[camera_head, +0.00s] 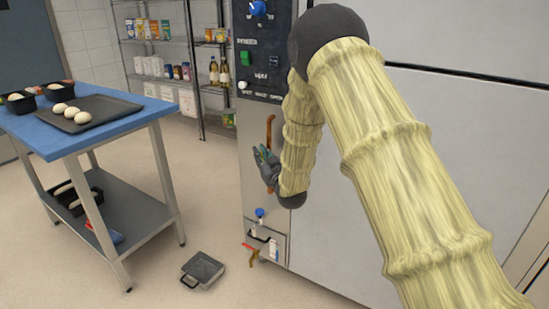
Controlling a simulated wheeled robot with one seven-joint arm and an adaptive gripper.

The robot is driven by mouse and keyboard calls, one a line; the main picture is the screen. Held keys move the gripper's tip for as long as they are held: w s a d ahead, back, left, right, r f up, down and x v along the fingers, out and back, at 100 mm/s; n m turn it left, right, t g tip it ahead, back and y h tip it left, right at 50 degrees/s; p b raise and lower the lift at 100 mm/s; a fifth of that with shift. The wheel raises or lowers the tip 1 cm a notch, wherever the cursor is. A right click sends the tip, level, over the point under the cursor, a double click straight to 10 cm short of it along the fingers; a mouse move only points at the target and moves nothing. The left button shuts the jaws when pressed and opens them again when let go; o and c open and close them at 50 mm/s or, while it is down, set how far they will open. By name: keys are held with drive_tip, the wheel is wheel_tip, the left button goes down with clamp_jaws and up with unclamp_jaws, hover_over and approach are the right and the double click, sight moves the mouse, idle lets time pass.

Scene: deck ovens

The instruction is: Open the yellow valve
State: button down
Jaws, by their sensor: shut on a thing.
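My gripper (265,165) is at the front left of the oven's panel, at the lower end of an upright copper-brown pipe (269,131). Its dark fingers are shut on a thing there. A small yellow-green patch shows between the fingers, which I take to be the yellow valve (263,149); the rest of it is hidden by the fingers. How far the valve is turned cannot be told. Below, a blue-handled valve (259,213) and a red-handled valve (250,247) sit by a recess low on the panel, apart from my gripper.
A control panel (261,60) with a blue knob and green switch is above. A blue-topped table (64,136) with dough stands left, wire shelves behind. Floor between table and oven is mostly clear.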

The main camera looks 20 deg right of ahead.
drive_tip(key=c, duration=1.7)
unclamp_jaws()
drive_tip(key=shift+d, duration=0.1)
drive_tip(key=shift+c, duration=0.2)
drive_tip(key=shift+s, duration=0.1)
drive_tip(key=v, duration=1.2)
